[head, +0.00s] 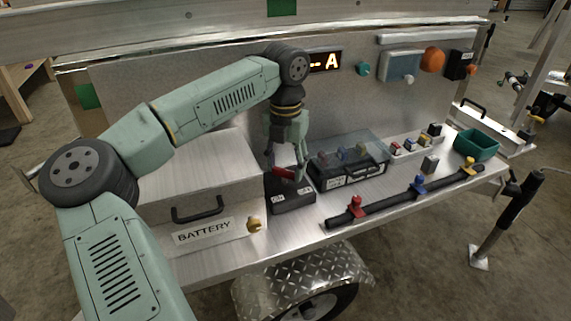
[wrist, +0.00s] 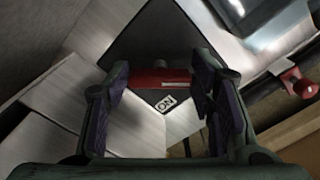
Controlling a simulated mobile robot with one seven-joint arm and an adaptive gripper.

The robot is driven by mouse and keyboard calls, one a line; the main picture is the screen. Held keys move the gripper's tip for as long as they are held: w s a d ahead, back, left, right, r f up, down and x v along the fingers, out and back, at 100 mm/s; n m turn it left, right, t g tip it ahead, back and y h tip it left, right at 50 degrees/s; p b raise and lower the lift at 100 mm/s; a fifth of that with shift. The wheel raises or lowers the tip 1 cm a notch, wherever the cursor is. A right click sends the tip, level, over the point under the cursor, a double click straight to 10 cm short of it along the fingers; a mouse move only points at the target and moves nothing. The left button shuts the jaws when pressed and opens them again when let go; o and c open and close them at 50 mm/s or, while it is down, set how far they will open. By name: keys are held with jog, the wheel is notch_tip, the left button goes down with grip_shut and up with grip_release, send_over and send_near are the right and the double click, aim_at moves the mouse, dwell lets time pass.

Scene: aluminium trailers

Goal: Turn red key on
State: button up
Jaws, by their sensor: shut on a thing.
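The red key (head: 284,173) stands on top of a small black switch box (head: 292,200) on the trailer deck. In the wrist view the red key (wrist: 158,77) is a red bar lying across the picture between the two finger pads. An ON label (wrist: 166,103) shows on the box just below it. My gripper (head: 286,165) points down over the box and is shut on the red key, with one finger at each end of the bar. In the wrist view my gripper (wrist: 160,82) frames the key from both sides. The key's lower part is hidden.
A BATTERY box (head: 206,237) with a handle and yellow knob stands to the left. A clear-lidded black case (head: 350,170) is close on the right. A black bar with red, blue and yellow valves (head: 400,197) runs along the front edge. A lit display (head: 325,62) is behind.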

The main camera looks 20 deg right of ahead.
jog(key=shift+m, duration=0.3)
jog(key=m, duration=0.3)
jog(key=shift+s+m, duration=0.1)
jog(key=shift+m, duration=0.2)
jog(key=m+p, duration=0.1)
jog(key=m, duration=0.3)
jog(key=shift+s+d+m, duration=0.1)
jog(key=shift+m, duration=0.2)
jog(key=m, duration=0.4)
jog(key=shift+s+m, duration=0.15)
jog(key=shift+m, duration=0.15)
jog(key=shift+s+m+p, duration=0.1)
jog(key=shift+m+p, duration=0.35)
jog(key=shift+m, duration=1.75)
jog(key=o, duration=1.2)
jog(key=shift+c, duration=0.2)
